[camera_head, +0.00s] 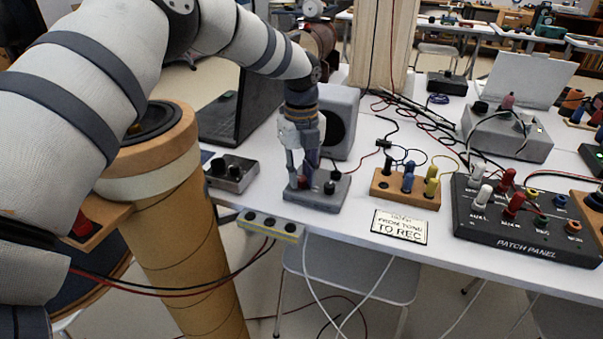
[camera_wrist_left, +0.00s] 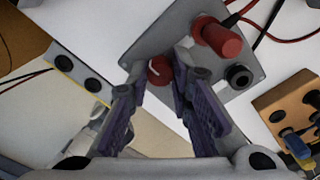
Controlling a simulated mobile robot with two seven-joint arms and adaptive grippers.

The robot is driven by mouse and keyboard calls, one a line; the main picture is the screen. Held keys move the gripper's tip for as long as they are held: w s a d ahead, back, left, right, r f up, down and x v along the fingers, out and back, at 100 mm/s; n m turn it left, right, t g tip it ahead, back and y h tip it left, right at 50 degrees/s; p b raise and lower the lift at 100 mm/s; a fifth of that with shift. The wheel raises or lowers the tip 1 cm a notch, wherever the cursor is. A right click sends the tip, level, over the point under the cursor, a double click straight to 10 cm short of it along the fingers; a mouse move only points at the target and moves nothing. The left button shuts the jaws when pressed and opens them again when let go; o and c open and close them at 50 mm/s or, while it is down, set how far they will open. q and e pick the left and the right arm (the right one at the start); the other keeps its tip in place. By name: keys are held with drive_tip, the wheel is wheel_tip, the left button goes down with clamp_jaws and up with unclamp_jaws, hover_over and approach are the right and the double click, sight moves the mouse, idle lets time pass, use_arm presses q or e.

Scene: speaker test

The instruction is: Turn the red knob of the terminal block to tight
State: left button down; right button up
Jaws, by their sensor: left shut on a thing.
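The terminal block (camera_head: 316,202) is a grey box near the table's front edge in the head view. In the left wrist view the block (camera_wrist_left: 160,36) carries the red knob (camera_wrist_left: 159,70), a taller red cylindrical post (camera_wrist_left: 222,41) and a black socket (camera_wrist_left: 239,77). My left gripper (camera_head: 303,177) points down over the block. In the wrist view its fingers (camera_wrist_left: 160,76) are on either side of the red knob, shut on it. The fingers partly cover the knob, and its marking is too small to read. My right gripper is in neither view.
A small dark control box (camera_head: 231,173) stands left of the block, a grey speaker (camera_head: 341,122) behind it. A wooden block with coloured plugs (camera_head: 403,190), a sign (camera_head: 402,226) and a patch panel (camera_head: 525,228) are to the right. Loose cables cross the table.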

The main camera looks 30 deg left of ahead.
sight(301, 178)
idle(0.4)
use_arm(q)
drive_tip(key=c, duration=1.4)
unclamp_jaws()
drive_tip(key=shift+c, duration=0.2)
wheel_tip(301, 178, up, 12)
drive_tip(key=shift+f, duration=0.1)
